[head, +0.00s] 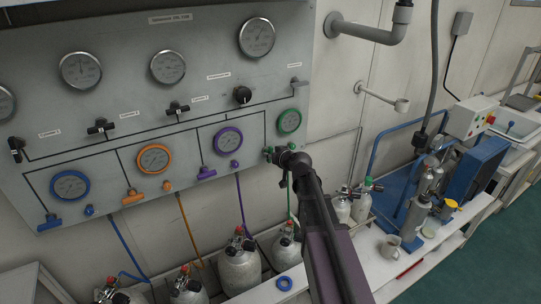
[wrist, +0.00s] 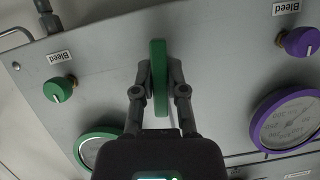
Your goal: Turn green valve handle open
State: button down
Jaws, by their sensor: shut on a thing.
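The green valve handle (wrist: 158,75) is in the upper middle of the wrist view, seen as a narrow upright green bar against the grey panel (wrist: 215,70). My gripper (wrist: 159,80) is shut on it, with one dark finger on each side. In the head view my gripper (head: 280,155) reaches the lower right of the panel, just below the green-ringed gauge (head: 289,121). There my gripper and arm mostly hide the green handle.
A green bleed knob (wrist: 58,89) and a purple bleed knob (wrist: 302,42) flank the handle. A purple handle (head: 206,173) is to the left. Gas cylinders (head: 239,268) stand below the panel. A blue machine (head: 475,170) stands on the bench at right.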

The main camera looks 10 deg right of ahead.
dwell(0.3)
jog(key=c, duration=0.7)
grip_release()
